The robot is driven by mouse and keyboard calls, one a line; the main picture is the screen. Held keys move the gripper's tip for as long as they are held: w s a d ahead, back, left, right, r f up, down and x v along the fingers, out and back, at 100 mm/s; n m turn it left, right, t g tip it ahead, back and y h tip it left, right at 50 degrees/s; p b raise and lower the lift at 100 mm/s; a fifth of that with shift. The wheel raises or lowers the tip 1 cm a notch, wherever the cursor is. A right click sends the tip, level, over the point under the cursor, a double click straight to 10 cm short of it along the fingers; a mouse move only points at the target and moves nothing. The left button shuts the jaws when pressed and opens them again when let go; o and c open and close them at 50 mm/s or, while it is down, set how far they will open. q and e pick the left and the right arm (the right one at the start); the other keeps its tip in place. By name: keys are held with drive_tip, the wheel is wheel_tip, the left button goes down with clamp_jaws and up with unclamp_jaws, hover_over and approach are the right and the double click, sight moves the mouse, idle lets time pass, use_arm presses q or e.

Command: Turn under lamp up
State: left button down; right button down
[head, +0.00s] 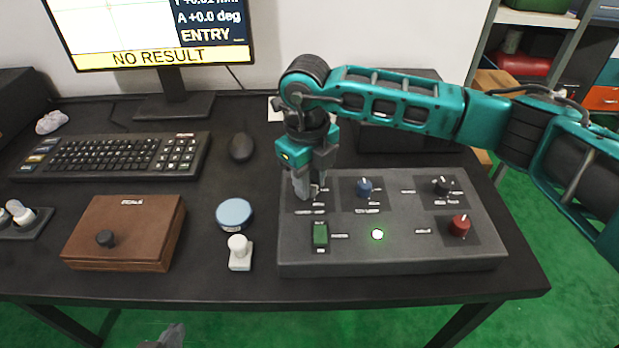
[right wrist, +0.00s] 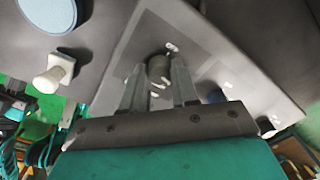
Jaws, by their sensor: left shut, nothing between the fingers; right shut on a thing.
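The grey control panel (head: 400,262) lies on the desk. My right gripper (head: 308,190) reaches down over its upper left section. In the right wrist view, the right gripper (right wrist: 159,82) is shut on a dark round knob (right wrist: 158,66), with one finger on each side. In the head view the gripper mostly hides this knob, and I cannot read its label. My left gripper (head: 168,338) is shut and empty at the bottom edge.
Left of the panel are a blue-topped round disc (head: 234,213) and a white knobbed piece (head: 239,252). A brown box (head: 125,230), keyboard (head: 110,155) and mouse (head: 241,147) lie further left. The monitor (head: 150,30) reads "NO RESULT". Bare desk separates the box and disc.

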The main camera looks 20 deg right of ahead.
idle(0.3)
drive_tip(key=c, duration=0.9)
unclamp_jaws()
drive_tip(key=shift+o, duration=0.2)
drive_tip(key=shift+r, duration=0.15)
wheel_tip(320, 180, up, 13)
drive_tip(key=p, duration=0.1)
drive_tip(key=shift+a+p, duration=0.2)
drive_tip(key=shift+p, duration=0.15)
drive_tip(key=shift+s+f, duration=0.1)
drive_tip(key=shift+f, duration=0.1)
